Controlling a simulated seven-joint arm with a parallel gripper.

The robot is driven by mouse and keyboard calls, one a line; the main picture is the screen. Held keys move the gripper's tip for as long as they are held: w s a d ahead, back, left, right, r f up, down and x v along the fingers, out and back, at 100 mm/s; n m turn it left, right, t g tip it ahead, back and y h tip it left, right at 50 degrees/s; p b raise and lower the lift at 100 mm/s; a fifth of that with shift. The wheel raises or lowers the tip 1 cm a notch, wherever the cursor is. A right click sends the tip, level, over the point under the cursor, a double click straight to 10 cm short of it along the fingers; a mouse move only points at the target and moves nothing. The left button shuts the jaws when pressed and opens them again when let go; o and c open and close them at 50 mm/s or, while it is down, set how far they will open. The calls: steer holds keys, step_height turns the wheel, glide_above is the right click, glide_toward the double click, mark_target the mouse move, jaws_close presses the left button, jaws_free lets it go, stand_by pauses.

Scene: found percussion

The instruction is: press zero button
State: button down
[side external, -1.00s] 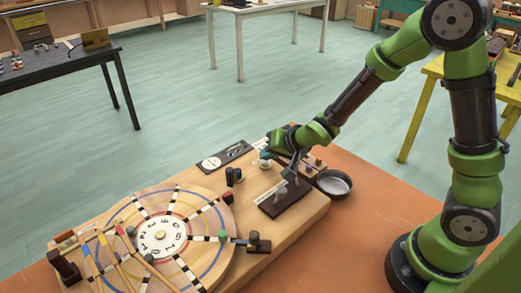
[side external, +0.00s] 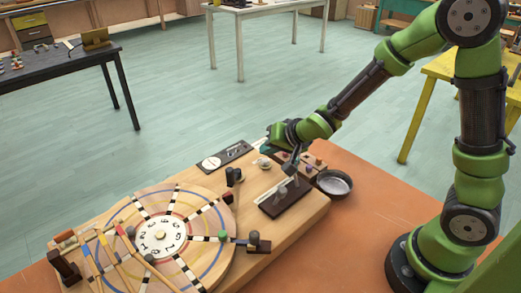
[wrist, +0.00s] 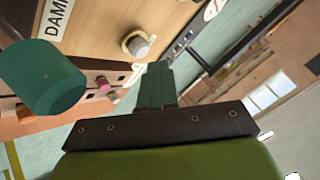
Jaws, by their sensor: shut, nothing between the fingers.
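My gripper (side external: 268,147) hangs at the far edge of the wooden base, tilted and empty. In the wrist view its shut green fingers (wrist: 155,85) point toward the base. A small block with coloured buttons (side external: 312,164) sits to the right of the gripper, partly behind the arm. In the wrist view a pink button (wrist: 103,82) shows left of the fingers, clear of them. A pale round knob with a tan ring (wrist: 138,44) lies beyond the fingertips; it also shows in the side view (side external: 264,163). I cannot read which one is the zero button.
A lever on a dark plate (side external: 285,198) stands near the gripper. A striped wheel (side external: 160,237) fills the base's left part. A dark bowl (side external: 334,183) sits to the right.

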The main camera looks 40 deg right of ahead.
steer(key=shift+r, duration=2.5)
steer(key=s+r+n, duration=0.1)
steer(key=s+r, duration=0.2)
steer(key=s, duration=0.4)
steer(key=s+r+n+g, duration=0.1)
steer(key=s+r, duration=0.3)
steer(key=s, duration=0.3)
steer(key=s+r+n+g+y, duration=0.1)
steer(key=s+r, duration=0.2)
steer(key=s, duration=0.4)
steer(key=shift+d+r+n, duration=0.25)
steer(key=shift+r+n, duration=0.15)
